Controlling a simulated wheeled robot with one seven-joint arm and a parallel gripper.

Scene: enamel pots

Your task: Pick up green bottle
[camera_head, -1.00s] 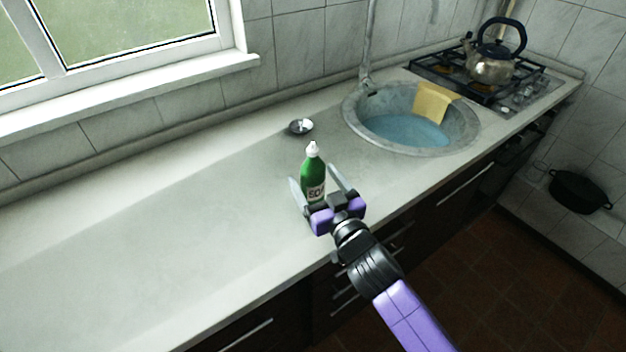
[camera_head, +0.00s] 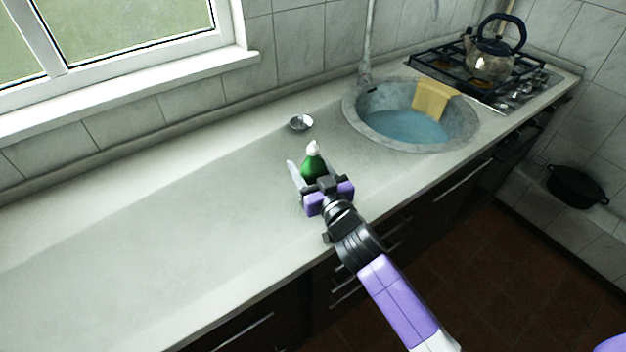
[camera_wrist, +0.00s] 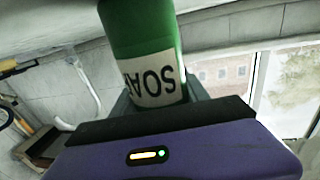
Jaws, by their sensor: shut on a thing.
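The green soap bottle (camera_head: 313,166) with a white cap stands upright between the fingers of my gripper (camera_head: 312,172), at the counter's front part left of the sink. My gripper is shut on the bottle, and its purple and black body hides the bottle's lower part in the head view. In the wrist view the bottle (camera_wrist: 143,40) fills the upper middle, with its white "SOAP" label appearing upside down, and my gripper (camera_wrist: 160,97) holds it. Whether the bottle's base touches the counter is hidden.
A small metal dish (camera_head: 300,122) lies on the counter (camera_head: 150,220) behind the bottle. A round sink (camera_head: 355,120) with a yellow cloth (camera_head: 432,98) is to the right. A kettle (camera_head: 490,62) sits on the stove (camera_head: 450,72). The counter's left side is clear.

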